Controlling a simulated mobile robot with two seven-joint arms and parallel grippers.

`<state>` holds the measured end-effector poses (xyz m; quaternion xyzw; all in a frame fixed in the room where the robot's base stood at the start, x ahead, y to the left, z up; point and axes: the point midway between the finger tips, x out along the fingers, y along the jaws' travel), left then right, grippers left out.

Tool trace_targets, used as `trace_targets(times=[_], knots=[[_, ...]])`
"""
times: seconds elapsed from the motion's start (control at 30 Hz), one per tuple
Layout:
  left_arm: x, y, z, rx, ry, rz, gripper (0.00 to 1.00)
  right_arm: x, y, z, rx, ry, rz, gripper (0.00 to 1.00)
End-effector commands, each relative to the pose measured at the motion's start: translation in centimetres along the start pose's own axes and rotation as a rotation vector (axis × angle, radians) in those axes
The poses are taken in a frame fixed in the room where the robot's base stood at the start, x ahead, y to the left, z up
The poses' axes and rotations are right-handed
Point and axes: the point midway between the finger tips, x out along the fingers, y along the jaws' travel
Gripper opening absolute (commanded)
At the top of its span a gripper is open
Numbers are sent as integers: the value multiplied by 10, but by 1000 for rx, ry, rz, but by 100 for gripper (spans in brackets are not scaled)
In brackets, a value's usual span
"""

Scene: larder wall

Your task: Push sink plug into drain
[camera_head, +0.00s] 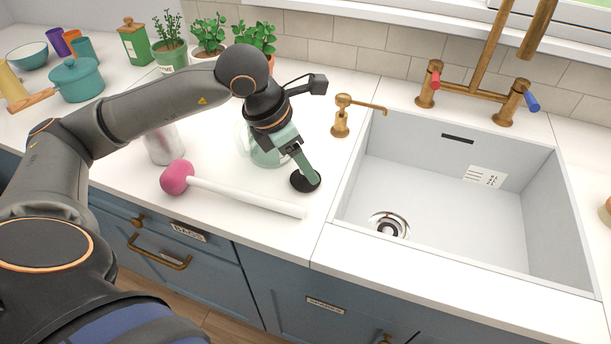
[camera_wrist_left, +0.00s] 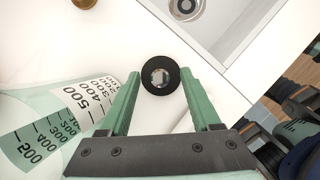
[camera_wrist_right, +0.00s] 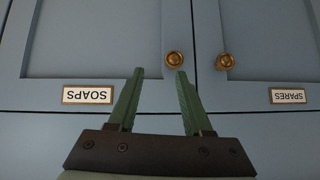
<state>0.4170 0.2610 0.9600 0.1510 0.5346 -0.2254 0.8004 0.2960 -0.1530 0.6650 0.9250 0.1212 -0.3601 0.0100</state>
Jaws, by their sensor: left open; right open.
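The sink plug (camera_head: 305,181) is a black disc lying on the white counter left of the sink. In the left wrist view the plug (camera_wrist_left: 148,80) shows a metal centre and sits between and just beyond the fingertips. My left gripper (camera_head: 301,170) is open, pointing down right at the plug; I cannot tell if it touches it. The drain (camera_head: 388,226) is a round metal ring with a dark centre in the sink floor, and also shows in the left wrist view (camera_wrist_left: 185,8). My right gripper (camera_wrist_right: 156,78) is open and empty, facing blue cupboard doors.
The pale sink (camera_head: 450,190) has an empty basin. A pink-headed plunger (camera_head: 176,178) with a white handle lies in front of the plug. A measuring jug (camera_wrist_left: 62,115) stands close beside my left gripper. A brass soap dispenser (camera_head: 341,118) and taps (camera_head: 476,92) stand behind.

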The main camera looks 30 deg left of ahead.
Motion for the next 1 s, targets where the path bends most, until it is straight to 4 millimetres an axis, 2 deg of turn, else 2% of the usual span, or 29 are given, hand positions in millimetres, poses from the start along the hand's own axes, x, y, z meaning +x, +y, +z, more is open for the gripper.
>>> trace_targets(times=[0.07, 0.57, 1.0], knots=[[0, 0, 0, 0, 0, 0, 57, 0, 0, 0, 0, -1, 1, 50], [0, 0, 0, 0, 0, 0, 1, 0, 1, 2, 0, -3, 2, 50], [-1, 0, 0, 0, -1, 0, 0, 0, 1, 3, 0, -5, 2, 50]])
